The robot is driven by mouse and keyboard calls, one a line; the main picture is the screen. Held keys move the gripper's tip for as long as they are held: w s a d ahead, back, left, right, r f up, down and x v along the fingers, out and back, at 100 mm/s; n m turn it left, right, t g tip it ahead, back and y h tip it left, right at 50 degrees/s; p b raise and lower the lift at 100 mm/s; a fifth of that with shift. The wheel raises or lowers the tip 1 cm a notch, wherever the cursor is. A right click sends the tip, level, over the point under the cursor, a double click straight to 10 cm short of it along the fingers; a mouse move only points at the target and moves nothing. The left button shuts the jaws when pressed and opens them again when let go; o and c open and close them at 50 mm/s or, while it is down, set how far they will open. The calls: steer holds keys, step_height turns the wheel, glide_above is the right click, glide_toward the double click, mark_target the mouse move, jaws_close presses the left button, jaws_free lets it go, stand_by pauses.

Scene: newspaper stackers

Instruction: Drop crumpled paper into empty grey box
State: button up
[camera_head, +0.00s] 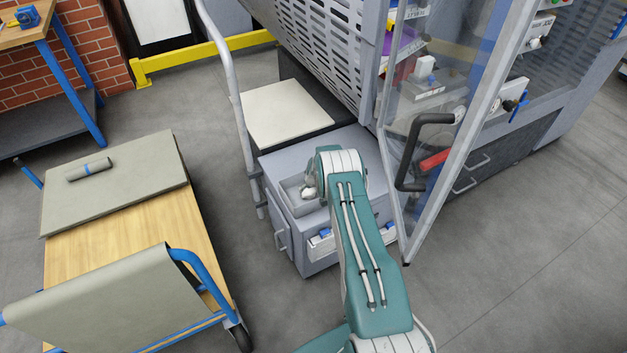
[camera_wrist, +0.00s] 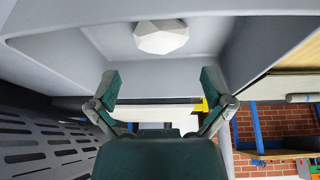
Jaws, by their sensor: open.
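A white crumpled paper (camera_head: 308,193) shows at the grey box (camera_head: 286,196), a shallow open-topped recess on the grey cabinet. In the wrist view the faceted paper (camera_wrist: 161,37) appears within the recess's pale grey walls (camera_wrist: 70,45), beyond my fingertips. My gripper (camera_wrist: 161,82) is open, its two green fingers spread wide with nothing between them. The paper is apart from both fingers. In the head view my green arm reaches over the cabinet and its wrist hides part of the box; the fingers are hidden there.
A glass door (camera_head: 437,125) with a black handle stands open close to the right of my arm. A grey handrail (camera_head: 238,110) rises left of the cabinet. A cart (camera_head: 135,235) with a paper roll (camera_head: 88,170) stands at left. Floor between cart and cabinet is clear.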

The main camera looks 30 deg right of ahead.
steer(key=s+a+r, duration=0.4)
steer(key=r, duration=1)
steer(key=s+a+r+y, duration=0.1)
steer(key=s+a+r, duration=0.3)
steer(key=r, duration=1)
steer(key=s+a+r, duration=0.4)
steer(key=r, duration=1)
steer(key=s+a+r, duration=0.3)
steer(key=s+r, duration=0.2)
steer(key=s, duration=0.3)
steer(key=s+a+r, duration=0.3)
steer(key=s+r, duration=0.2)
steer(key=s, duration=0.3)
steer(key=s+a+t, duration=0.1)
steer(key=s+a, duration=0.1)
steer(key=s, duration=1.3)
steer(key=shift+s+r+h, duration=0.3)
steer(key=shift+r, duration=0.15)
